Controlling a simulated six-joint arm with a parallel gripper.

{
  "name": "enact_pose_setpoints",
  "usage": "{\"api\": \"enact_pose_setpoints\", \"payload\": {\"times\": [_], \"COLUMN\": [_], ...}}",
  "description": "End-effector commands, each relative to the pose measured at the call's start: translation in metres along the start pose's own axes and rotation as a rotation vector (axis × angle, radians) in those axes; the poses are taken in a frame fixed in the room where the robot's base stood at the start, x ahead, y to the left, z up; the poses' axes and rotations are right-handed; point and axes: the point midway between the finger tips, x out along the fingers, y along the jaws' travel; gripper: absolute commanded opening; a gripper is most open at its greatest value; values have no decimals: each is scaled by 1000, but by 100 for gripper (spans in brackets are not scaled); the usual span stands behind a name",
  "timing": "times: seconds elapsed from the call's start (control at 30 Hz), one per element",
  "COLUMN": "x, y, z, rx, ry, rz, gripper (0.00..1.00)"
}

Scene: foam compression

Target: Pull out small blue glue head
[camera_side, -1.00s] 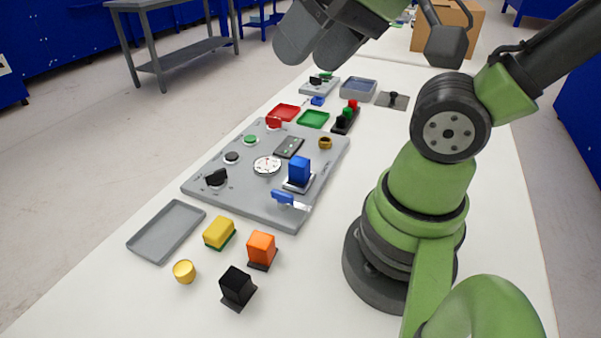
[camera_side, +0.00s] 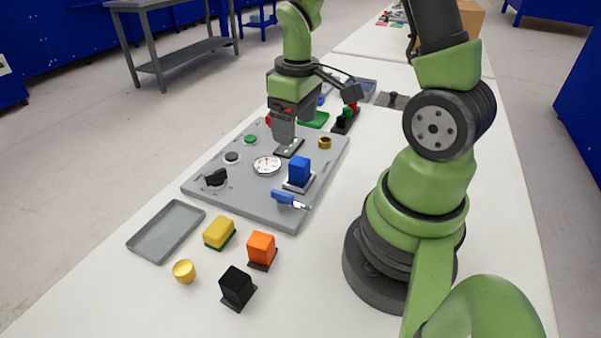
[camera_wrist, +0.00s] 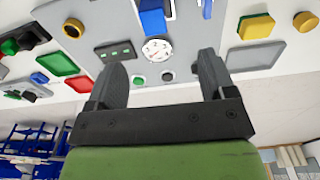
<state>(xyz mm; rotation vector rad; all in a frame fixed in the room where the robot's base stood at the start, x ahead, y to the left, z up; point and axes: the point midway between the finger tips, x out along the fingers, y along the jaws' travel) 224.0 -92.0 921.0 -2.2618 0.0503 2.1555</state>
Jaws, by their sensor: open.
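An upright blue block (camera_side: 299,168) stands on a light base near the right edge of the grey board (camera_side: 225,178). A blue-handled piece with a metallic end (camera_side: 288,199) lies at the board's front right. I cannot tell which blue thing is the glue head; a small blue piece (camera_side: 320,101) also shows beyond the board, partly hidden. My gripper (camera_side: 284,138) points down over the board's far part, left of the blue block. In the wrist view, my gripper (camera_wrist: 160,76) is open and empty, with the blue block (camera_wrist: 152,22) beyond the fingertips at the top.
The board carries a white gauge (camera_side: 267,165), a black panel (camera_side: 291,147), knobs and a gold ring (camera_side: 325,142). A yellow block (camera_side: 219,232), orange block (camera_side: 261,248), black block (camera_side: 237,286) and grey tray (camera_side: 166,232) are in front. A green tray (camera_side: 315,120) is behind.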

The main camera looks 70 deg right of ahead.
Motion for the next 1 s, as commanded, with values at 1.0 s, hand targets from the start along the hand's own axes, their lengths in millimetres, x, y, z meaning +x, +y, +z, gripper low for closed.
{"api": "enact_pose_setpoints", "payload": {"times": [1.0], "x": [66], "y": [7], "z": [8], "rx": [-35], "ry": [-55], "rz": [-14], "gripper": [77]}}
